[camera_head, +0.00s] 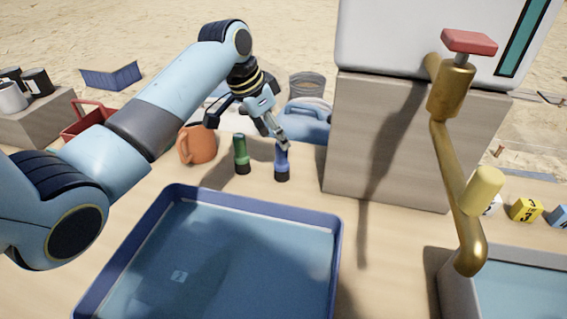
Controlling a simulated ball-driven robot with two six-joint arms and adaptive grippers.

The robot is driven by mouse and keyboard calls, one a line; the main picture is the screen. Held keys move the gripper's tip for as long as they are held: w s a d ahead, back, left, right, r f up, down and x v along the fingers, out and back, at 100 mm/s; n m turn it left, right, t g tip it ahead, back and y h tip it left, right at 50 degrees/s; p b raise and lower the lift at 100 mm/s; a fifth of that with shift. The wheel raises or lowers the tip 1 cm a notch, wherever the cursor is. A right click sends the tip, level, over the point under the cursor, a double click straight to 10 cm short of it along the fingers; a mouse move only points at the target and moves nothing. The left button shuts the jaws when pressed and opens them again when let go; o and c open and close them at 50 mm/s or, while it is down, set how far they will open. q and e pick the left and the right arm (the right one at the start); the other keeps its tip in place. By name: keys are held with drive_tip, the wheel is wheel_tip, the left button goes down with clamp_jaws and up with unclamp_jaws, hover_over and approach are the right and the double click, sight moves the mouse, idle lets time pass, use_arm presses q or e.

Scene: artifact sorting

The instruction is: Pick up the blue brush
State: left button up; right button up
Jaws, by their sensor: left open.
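The blue brush (281,165) stands upright on the table, with a blue body and a black lower end. My left gripper (248,134) reaches down from above and behind. It is open, with one fingertip at the top of the blue brush and partly covering it. I cannot tell whether that fingertip touches the brush. The other finger is off to the left. My right gripper is out of the picture.
A green brush (241,155) stands close left of the blue one, and an orange mug (197,145) further left. The blue tray (338,235) fills the front. A grey block (375,140) and brass crank (447,170) are on the right. Yellow and blue lettered cubes (525,210) sit far right.

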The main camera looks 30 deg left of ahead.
sight(277, 144)
use_arm(q)
drive_tip(key=x, duration=0.2)
drive_tip(key=b+x, duration=0.1)
drive_tip(key=s+x, duration=0.1)
drive_tip(key=x, duration=0.1)
drive_tip(key=shift+w+d+f, duration=0.1)
drive_tip(key=shift+d+f, duration=0.15)
drive_tip(key=shift+f, duration=0.2)
clamp_jaws()
drive_tip(key=shift+r, duration=0.15)
